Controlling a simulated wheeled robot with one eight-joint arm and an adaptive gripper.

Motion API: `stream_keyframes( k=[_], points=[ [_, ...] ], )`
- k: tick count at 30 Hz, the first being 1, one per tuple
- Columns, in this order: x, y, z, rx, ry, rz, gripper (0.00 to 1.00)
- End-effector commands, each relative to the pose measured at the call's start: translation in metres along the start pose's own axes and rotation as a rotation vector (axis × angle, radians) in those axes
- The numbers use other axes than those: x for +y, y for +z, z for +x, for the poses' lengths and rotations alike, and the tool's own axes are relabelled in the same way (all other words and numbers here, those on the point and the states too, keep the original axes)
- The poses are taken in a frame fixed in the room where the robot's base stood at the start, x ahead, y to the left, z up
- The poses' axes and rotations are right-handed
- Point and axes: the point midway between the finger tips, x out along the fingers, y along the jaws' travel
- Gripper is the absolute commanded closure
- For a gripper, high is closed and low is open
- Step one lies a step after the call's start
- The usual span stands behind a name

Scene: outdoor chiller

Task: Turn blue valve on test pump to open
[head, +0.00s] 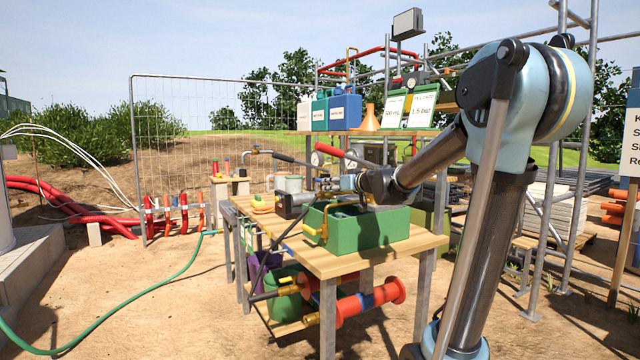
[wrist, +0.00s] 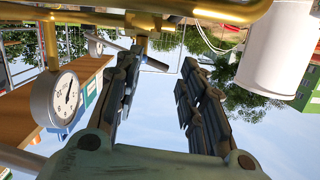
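The test pump is a green open-topped box (head: 368,230) with brass pipework, standing on the wooden bench in the head view. My gripper (head: 328,184) is behind and above it, small and partly lost among the fittings. In the wrist view my gripper (wrist: 160,78) is open, with a clear gap between its dark fingers and nothing held. Beyond the fingertips is a brass pipe fitting (wrist: 140,22), with a grey lever and a small blue piece (wrist: 154,63) that may be the blue valve. Whether the fingers touch it, and how far the valve is turned, I cannot tell.
A white round gauge (wrist: 65,98) is close to the left finger and a white cylinder (wrist: 275,45) is at right. The bench (head: 333,262) also carries other fittings. A green hose (head: 135,298) lies on the ground.

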Motion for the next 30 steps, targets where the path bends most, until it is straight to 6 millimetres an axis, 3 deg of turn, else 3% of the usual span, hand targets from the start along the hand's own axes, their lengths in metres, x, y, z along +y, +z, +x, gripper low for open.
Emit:
stream_keyframes(
  k=[1,6,20,30],
  points=[
    [0.004,-0.005,0.015,0.037,0.002,-0.017,0.63],
    [0.015,-0.015,0.046,0.132,0.024,-0.068,0.63],
    [0.022,-0.019,0.081,0.191,0.050,-0.108,0.63],
    [0.021,-0.027,0.124,0.191,0.047,-0.107,0.63]
  ],
)
